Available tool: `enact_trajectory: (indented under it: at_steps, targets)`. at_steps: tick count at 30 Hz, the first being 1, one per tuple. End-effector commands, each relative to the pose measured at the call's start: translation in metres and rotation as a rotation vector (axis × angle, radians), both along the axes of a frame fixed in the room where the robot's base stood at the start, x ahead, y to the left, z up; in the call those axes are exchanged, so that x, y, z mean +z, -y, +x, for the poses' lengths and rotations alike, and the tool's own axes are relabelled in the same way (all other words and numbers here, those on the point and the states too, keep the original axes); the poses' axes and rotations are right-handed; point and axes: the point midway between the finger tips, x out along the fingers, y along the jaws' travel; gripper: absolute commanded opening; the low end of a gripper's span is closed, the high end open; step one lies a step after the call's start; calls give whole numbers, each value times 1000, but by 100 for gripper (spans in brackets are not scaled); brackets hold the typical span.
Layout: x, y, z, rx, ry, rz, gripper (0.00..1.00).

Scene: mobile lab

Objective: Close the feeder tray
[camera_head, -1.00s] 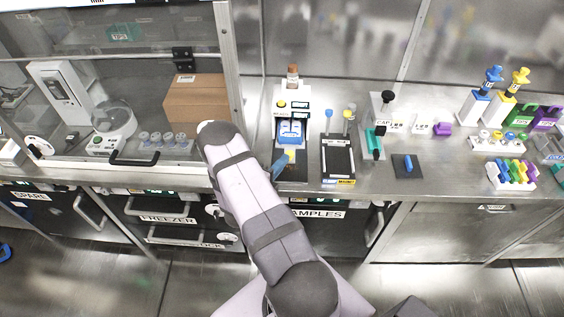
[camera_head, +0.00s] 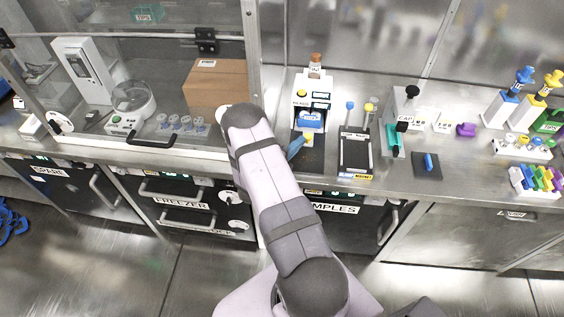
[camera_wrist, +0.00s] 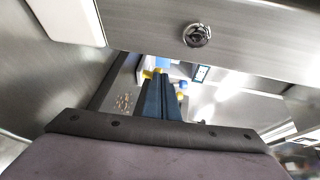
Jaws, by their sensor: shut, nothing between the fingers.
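The feeder is a white device (camera_head: 313,91) with a blue part (camera_head: 311,121) low in its front, at the back of the bench in the head view. A small yellow part (camera_head: 308,137) shows just below the blue part, above a dark base plate; I cannot tell how far the tray stands out. My gripper (camera_head: 301,139) is shut and empty, its blue fingers close in front of the yellow part, at its left. Contact is unclear. In the wrist view my gripper (camera_wrist: 160,85) points at the feeder, with yellow and blue bits beyond the tips.
A black-framed rack (camera_head: 355,153) stands close right of the feeder. A teal-and-white device (camera_head: 393,140) and a dark pad with a blue piece (camera_head: 428,164) lie farther right. A glass-fronted enclosure with a cardboard box (camera_head: 218,85) is at the left.

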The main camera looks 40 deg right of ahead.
Motion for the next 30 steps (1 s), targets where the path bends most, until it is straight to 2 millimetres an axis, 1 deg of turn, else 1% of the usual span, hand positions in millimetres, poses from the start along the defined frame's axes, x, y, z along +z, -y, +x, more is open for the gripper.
enact_trajectory:
  at_steps: [1,5,7,12,18,24,30]
  targets:
    - [2,-8,-2,4,-4,2,0]
    - [5,-30,-10,5,-10,3,0]
    - [1,-44,-14,6,-9,3,0]
    - [5,-76,-25,6,-10,4,0]
    - [11,-104,-36,3,-8,5,0]
    - [15,-119,-41,0,-10,5,0]
    - [16,-123,-43,-1,-11,5,0]
